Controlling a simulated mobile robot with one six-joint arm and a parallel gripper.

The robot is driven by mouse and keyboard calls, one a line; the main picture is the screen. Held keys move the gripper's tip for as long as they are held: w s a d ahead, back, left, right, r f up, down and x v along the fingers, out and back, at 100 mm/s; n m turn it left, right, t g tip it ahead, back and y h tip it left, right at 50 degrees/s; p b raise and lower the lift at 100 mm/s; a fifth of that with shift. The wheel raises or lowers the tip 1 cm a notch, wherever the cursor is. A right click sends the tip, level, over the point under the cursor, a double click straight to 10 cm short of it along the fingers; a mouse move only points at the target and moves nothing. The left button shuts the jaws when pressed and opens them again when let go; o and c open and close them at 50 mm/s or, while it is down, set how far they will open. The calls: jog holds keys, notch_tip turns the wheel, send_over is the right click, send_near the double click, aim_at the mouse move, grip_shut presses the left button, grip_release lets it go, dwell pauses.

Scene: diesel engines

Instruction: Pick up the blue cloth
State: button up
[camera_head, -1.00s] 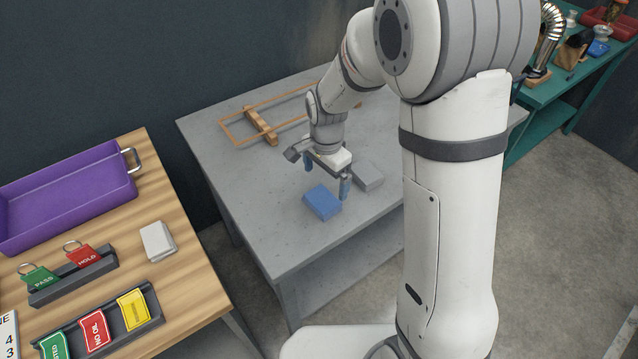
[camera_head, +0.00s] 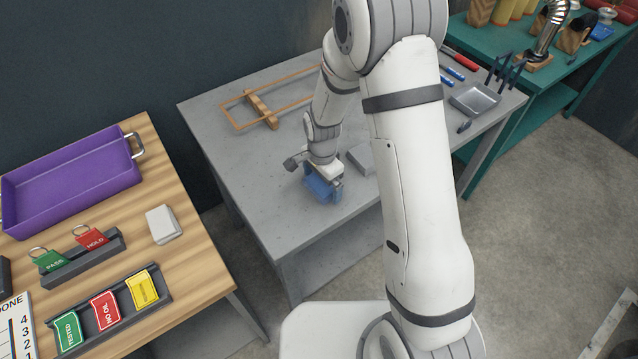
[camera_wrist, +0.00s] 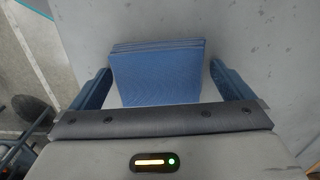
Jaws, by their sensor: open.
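The blue cloth (camera_head: 322,189) is a folded block on the grey table (camera_head: 225,130), near its front edge. My gripper (camera_head: 323,183) is right over it and hides part of it in the head view. In the wrist view the blue cloth (camera_wrist: 157,72) lies between the two blue fingers of my gripper (camera_wrist: 164,88). The fingers are open, with a gap showing on each side of the cloth. A grey folded cloth or block (camera_head: 361,158) lies just behind and right of it, partly hidden by my arm.
A wooden frame (camera_head: 262,110) lies at the table's back left. A metal tray (camera_head: 474,99) and tools stand at its right end. A wooden table at left holds a purple tray (camera_head: 72,185), tags and a white cloth (camera_head: 163,224). A green bench (camera_head: 545,85) stands at back right.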

aim_at(322, 182)
jog(key=c, duration=0.8)
jog(key=shift+r, duration=0.1)
notch_tip(322, 182, up, 10)
jog(key=shift+f+b, duration=0.1)
jog(key=shift+b, duration=0.75)
